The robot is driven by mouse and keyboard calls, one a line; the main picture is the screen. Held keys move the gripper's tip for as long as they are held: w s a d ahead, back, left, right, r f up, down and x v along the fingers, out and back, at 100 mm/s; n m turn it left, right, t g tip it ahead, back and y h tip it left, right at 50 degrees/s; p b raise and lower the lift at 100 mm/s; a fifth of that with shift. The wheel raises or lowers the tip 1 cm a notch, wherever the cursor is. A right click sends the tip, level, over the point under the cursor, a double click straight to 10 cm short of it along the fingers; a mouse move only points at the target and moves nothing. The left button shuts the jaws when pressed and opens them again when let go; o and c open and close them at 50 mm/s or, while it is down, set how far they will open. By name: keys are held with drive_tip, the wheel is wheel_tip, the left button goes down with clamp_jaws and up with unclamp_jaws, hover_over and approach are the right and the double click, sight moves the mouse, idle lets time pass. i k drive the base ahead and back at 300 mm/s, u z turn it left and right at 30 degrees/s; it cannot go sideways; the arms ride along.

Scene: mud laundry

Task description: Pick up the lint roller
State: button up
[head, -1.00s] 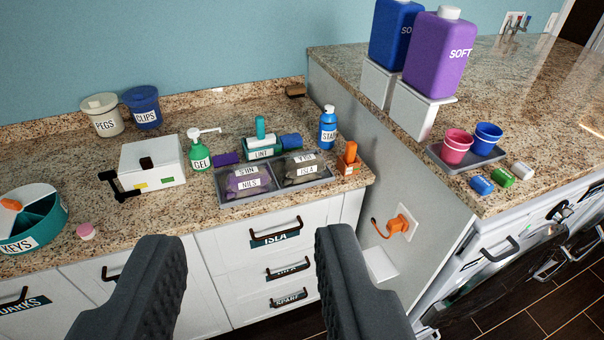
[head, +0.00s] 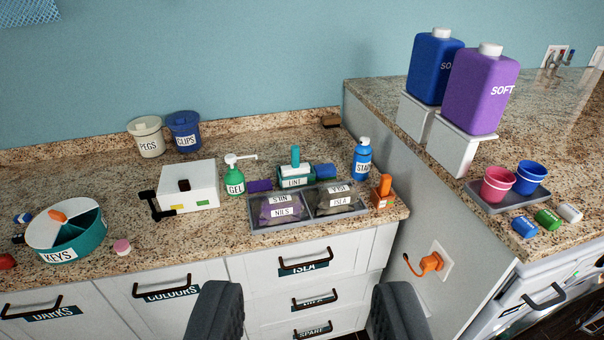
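The lint roller appears as an upright teal handle (head: 295,157) standing in a holder labelled LINT (head: 293,182), on the granite counter behind a grey tray. The roller's lower part is hidden inside the holder. My gripper (head: 305,292) is at the bottom of the picture, in front of the drawers, with its two dark fingers wide apart and nothing between them. It is well apart from the roller.
A purple cylinder (head: 259,185) and a blue one (head: 325,171) flank the holder. A green gel bottle (head: 235,181) is left, a blue stain bottle (head: 361,160) right. In front, the grey tray (head: 287,225) holds bags labelled NILS and ISLA. An orange item (head: 384,190) stands right.

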sight(296, 168)
drive_tip(key=u, duration=0.25)
drive_tip(key=i, duration=2)
drive_tip(key=z, duration=0.4)
